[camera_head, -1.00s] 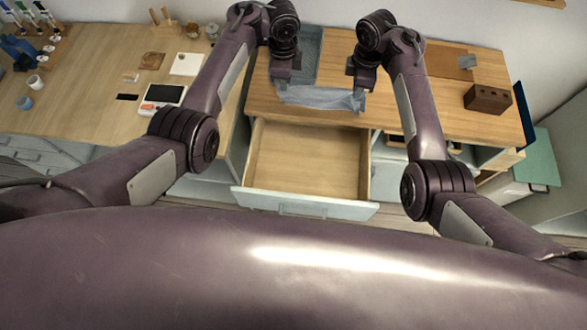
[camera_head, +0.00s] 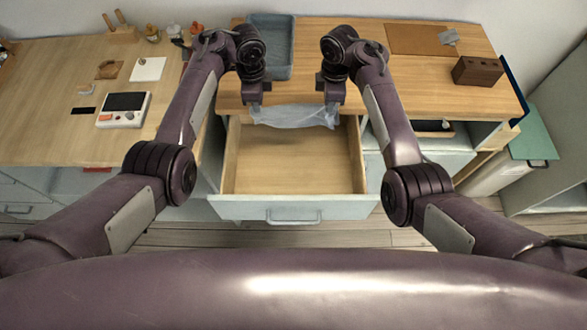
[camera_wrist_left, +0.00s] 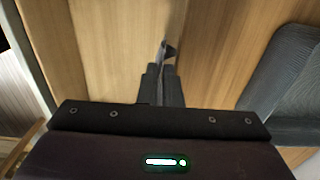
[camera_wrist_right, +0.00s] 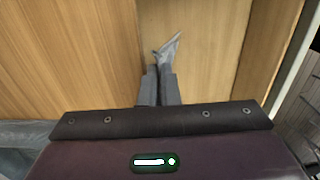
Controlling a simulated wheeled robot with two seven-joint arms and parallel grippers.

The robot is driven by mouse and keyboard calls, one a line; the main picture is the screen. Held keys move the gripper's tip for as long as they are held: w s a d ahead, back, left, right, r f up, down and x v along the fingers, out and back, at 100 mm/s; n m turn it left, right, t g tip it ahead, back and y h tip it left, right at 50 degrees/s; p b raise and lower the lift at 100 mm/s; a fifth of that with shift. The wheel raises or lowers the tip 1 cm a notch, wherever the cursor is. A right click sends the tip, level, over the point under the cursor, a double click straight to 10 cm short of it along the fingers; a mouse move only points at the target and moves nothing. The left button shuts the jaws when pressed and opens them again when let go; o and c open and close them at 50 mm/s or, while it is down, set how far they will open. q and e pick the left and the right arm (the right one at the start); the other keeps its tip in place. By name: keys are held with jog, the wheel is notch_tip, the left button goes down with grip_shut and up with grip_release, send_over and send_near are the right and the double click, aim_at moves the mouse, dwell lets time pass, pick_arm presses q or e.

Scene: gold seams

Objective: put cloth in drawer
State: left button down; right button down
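A pale blue-grey cloth (camera_head: 295,116) hangs stretched between my two grippers in the head view, over the back part of the open drawer (camera_head: 292,203). My left gripper (camera_head: 253,105) is shut on the cloth's left end; in the left wrist view a bit of cloth (camera_wrist_left: 169,48) pokes out past its closed fingers (camera_wrist_left: 166,75). My right gripper (camera_head: 332,104) is shut on the right end; in the right wrist view a cloth corner (camera_wrist_right: 168,47) sticks out past its fingers (camera_wrist_right: 159,78). The drawer is pulled out, and its visible wooden floor is empty.
A blue-grey tray (camera_head: 284,45) stands on the wooden top behind my left gripper. A brown block (camera_head: 478,70) and a brown mat (camera_head: 415,39) lie at the right. A white device (camera_head: 124,108) sits on the left table. An open shelf bay is right of the drawer.

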notch_tip(320, 180, down, 7)
jog(key=b, duration=0.6)
